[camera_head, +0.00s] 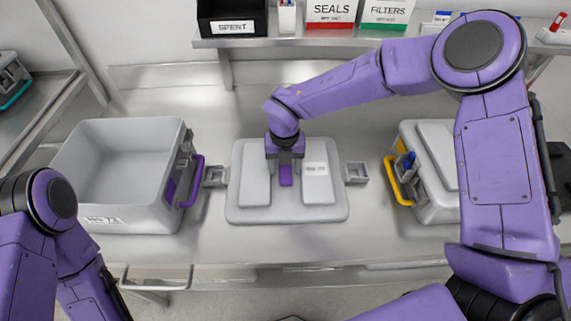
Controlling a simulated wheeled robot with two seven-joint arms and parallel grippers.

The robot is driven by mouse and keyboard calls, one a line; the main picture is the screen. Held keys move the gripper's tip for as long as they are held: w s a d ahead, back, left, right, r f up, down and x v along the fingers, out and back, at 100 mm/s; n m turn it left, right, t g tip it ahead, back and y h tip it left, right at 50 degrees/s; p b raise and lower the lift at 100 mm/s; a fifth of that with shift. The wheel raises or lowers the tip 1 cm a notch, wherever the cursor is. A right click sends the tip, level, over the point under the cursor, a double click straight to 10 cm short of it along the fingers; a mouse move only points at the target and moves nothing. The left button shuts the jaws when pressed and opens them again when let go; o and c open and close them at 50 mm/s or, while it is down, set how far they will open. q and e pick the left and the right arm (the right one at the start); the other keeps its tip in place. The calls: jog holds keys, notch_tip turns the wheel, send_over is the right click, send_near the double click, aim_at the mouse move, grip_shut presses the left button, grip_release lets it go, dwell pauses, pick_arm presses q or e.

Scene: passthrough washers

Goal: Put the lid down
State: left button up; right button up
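A light grey lid (240,206) with rounded corners and two raised panels lies at the middle of the steel bench. Whether it rests flat on the bench or is held just above it cannot be told. A purple handle (286,177) shows between its panels. My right gripper (286,160) points down over the middle of the lid, at the far end of this handle. The wrist hides its fingertips, so its grip on the handle cannot be made out. My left arm shows at the lower left; its gripper is out of the picture.
An open grey bin (120,160) with a purple latch stands left of the lid. A closed container (432,205) with a yellow latch stands right. Small grey brackets (214,177) (356,172) flank the lid. A shelf behind holds a black SPENT bin (232,16) and SEALS and FILTERS boxes.

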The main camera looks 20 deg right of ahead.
aim_at(286, 169)
jog(key=shift+s+d, duration=0.1)
jog(key=shift+r, duration=0.5)
notch_tip(286, 169, up, 12)
jog(key=b, duration=0.1)
jog(key=shift+f+b, duration=0.25)
jog(key=shift+b, duration=0.15)
